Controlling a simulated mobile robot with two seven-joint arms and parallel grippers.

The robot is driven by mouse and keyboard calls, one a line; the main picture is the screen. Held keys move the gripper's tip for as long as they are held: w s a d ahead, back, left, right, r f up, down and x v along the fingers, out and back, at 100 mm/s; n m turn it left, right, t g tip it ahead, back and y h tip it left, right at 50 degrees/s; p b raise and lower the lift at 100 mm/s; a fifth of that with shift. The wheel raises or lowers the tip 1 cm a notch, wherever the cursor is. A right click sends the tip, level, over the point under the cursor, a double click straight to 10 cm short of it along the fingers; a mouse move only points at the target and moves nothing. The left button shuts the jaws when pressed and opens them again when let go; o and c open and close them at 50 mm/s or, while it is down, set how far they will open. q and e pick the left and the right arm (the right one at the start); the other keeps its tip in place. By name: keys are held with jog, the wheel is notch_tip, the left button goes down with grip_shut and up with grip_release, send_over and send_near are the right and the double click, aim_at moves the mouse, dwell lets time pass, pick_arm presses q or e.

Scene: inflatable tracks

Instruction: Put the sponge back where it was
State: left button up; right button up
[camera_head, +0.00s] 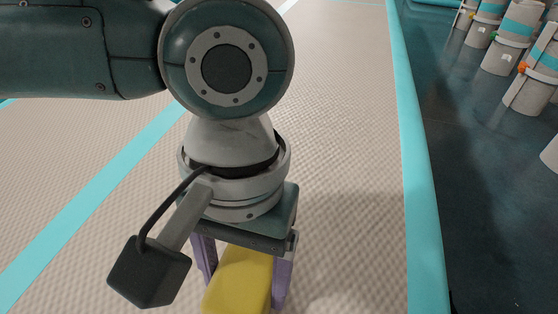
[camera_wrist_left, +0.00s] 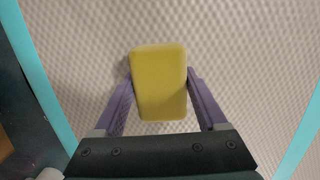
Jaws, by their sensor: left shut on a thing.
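The yellow sponge (camera_head: 240,281) is a rounded block near the bottom middle of the head view. My left gripper (camera_head: 243,285) points down with its purple fingers on both sides of it. In the left wrist view the sponge (camera_wrist_left: 159,82) sits between the fingertips of the left gripper (camera_wrist_left: 159,85), which is shut on it. The pale textured surface is behind it; I cannot tell if the sponge touches it. The lower end of the sponge is cut off in the head view. My right gripper is not in view.
The pale textured track (camera_head: 345,150) is clear around the gripper. A turquoise edge strip (camera_head: 413,160) runs along its right side, with dark floor (camera_head: 480,190) beyond. Several grey cylinders (camera_head: 502,52) with turquoise bands stand at the upper right.

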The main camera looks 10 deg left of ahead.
pick_arm(q)
jog(key=o, duration=1.1)
notch_tip(320, 180, up, 12)
jog(key=w+p, duration=0.2)
jog(key=p, duration=0.4)
jog(key=s+d+f+m+t+h, duration=0.1)
jog(key=s+d+m+t+h, duration=0.15)
jog(key=s+d+h, duration=0.4)
jog(key=t+y, duration=0.3)
send_near(250, 256)
jog(key=s+d, duration=0.1)
jog(key=s+d+f, duration=0.1)
jog(key=shift+s+d+n+g, duration=0.1)
jog(key=shift+s+n+g, duration=0.15)
jog(key=shift+s, duration=0.1)
jog(key=s+a+y, duration=0.1)
jog(key=a, duration=0.2)
jog(key=s+a+y, duration=0.1)
jog(key=a, duration=0.2)
jog(key=s+a+f+y, duration=0.1)
jog(key=s+a, duration=0.1)
jog(key=a, duration=0.1)
jog(key=shift+a, duration=0.4)
